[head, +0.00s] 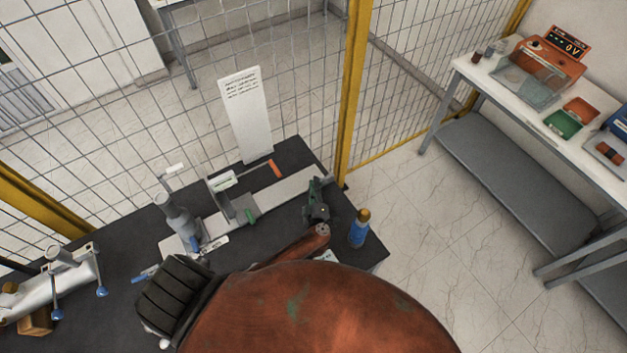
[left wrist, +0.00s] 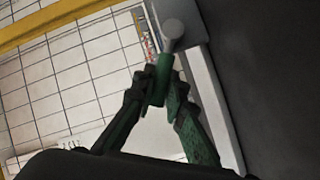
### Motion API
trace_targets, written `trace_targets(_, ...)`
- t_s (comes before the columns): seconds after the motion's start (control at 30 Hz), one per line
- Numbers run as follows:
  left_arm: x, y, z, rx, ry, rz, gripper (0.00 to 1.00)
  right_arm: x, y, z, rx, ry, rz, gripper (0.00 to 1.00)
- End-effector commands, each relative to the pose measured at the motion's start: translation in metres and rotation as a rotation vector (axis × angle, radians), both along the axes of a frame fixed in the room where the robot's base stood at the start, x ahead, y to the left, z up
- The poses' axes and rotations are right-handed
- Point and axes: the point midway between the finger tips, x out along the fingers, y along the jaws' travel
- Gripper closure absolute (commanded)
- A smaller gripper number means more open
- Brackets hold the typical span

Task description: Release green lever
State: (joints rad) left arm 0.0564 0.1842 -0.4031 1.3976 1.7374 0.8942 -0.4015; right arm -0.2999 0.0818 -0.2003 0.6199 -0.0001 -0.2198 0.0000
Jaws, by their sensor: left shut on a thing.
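The green lever (left wrist: 157,82) is a short green handle on a grey round-ended rod in the left wrist view. My left gripper (left wrist: 160,90) has its two dark green fingers shut on it from both sides. In the head view my left gripper (head: 317,196) is at the right end of the pale rail on the dark table, and the lever in it cannot be made out there. A small green piece (head: 250,216) also shows on a clamp midway along the rail. My right gripper does not show.
The dark table (head: 295,152) holds a grey cylinder fixture (head: 178,215), an orange handle (head: 276,168), a white sign (head: 246,115) and a blue bottle (head: 359,232) close right of my gripper. A wire fence with a yellow post (head: 354,80) stands behind. A white bench (head: 480,75) is at right.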

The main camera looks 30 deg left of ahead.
Motion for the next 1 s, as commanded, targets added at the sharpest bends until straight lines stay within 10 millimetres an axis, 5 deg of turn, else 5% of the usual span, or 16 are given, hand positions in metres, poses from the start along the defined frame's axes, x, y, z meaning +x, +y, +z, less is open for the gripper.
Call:
trace_targets(0.1, 0.001, -0.003, 0.010, 0.033, 0.066, 0.000, 1.00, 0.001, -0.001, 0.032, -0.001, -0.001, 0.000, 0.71)
trace_targets(0.4, 0.007, -0.007, 0.014, 0.116, 0.211, -0.001, 1.00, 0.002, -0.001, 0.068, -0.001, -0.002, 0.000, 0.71)
trace_targets(1.0, 0.014, -0.011, 0.016, 0.212, 0.367, -0.002, 1.00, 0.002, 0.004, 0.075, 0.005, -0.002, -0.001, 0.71)
